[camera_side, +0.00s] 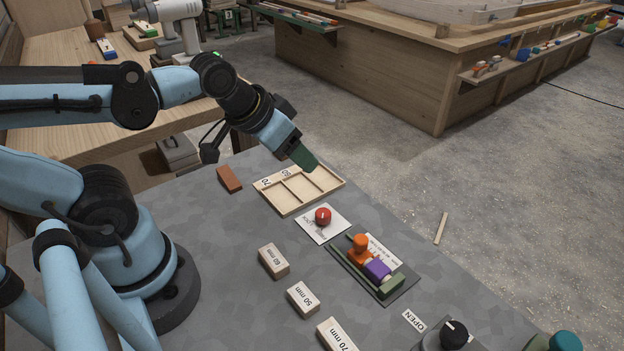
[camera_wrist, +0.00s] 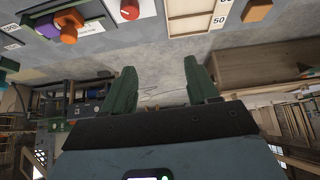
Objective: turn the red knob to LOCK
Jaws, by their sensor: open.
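The red knob (camera_side: 323,216) is round with a pale mark on top. It sits on a white plate (camera_side: 311,230) with small dark lettering that I cannot read. My gripper (camera_side: 305,160) is above the far end of the grey table, behind and a little left of the knob, and touches nothing. In the wrist view, my gripper (camera_wrist: 162,80) shows two green fingers spread wide with nothing between them. The red knob (camera_wrist: 130,9) is at the top edge of that view, beyond the fingertips, and is partly cut off.
A wooden divided tray (camera_side: 284,209) lies just behind the knob plate. A fixture with orange and purple parts (camera_side: 377,270) is in front. Blocks marked in mm (camera_side: 274,261) stand at left. A black knob (camera_side: 454,334) by an OPEN label is near the front.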

